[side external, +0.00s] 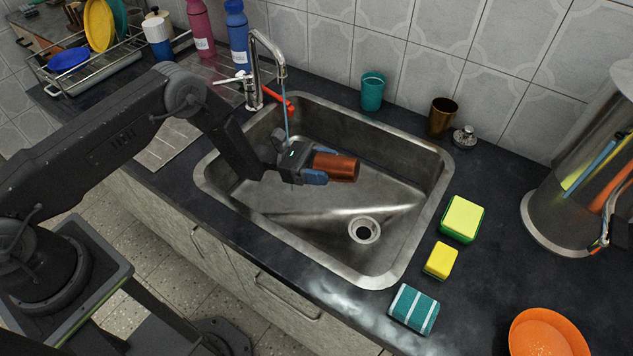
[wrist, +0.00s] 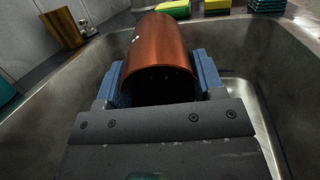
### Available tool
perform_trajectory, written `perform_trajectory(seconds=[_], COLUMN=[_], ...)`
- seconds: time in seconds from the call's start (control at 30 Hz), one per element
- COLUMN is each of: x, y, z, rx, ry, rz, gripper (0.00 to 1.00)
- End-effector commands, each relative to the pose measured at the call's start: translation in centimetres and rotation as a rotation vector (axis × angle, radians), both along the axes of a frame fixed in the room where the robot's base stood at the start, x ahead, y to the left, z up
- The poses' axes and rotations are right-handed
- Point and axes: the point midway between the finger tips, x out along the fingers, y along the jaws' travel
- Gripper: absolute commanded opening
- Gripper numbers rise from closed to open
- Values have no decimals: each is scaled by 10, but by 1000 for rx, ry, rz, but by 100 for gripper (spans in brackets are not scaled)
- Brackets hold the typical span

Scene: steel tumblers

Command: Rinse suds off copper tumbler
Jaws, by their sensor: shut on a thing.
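The copper tumbler (side external: 337,167) lies tilted nearly on its side in the air inside the sink (side external: 290,216). My gripper (side external: 312,169) is shut on it, with a blue finger on each side. In the wrist view the copper tumbler (wrist: 160,50) points away from me between the blue fingers of my gripper (wrist: 162,82). A few small pale specks show on its surface; I cannot tell if they are suds. The chrome faucet (side external: 270,62) has a thin bluish stream of water (side external: 286,120) running down beside my gripper. I cannot tell if the water touches the tumbler.
A teal tumbler (side external: 373,91) and a bronze tumbler (side external: 441,117) stand behind the sink. Sponges (side external: 461,219) lie along its right edge, near an orange bowl (side external: 545,335). A dish rack (side external: 100,62) and bottles (side external: 237,35) stand at the back left. The sink walls surround my gripper.

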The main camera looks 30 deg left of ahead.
Motion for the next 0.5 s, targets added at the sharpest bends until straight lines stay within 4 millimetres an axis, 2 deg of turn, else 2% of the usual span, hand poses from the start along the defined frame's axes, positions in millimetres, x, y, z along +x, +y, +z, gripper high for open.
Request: perform_trajectory(seconds=[0.5], x=[-1], y=[2], z=[0], rx=[-55], ry=[-15], rz=[0], gripper=[37])
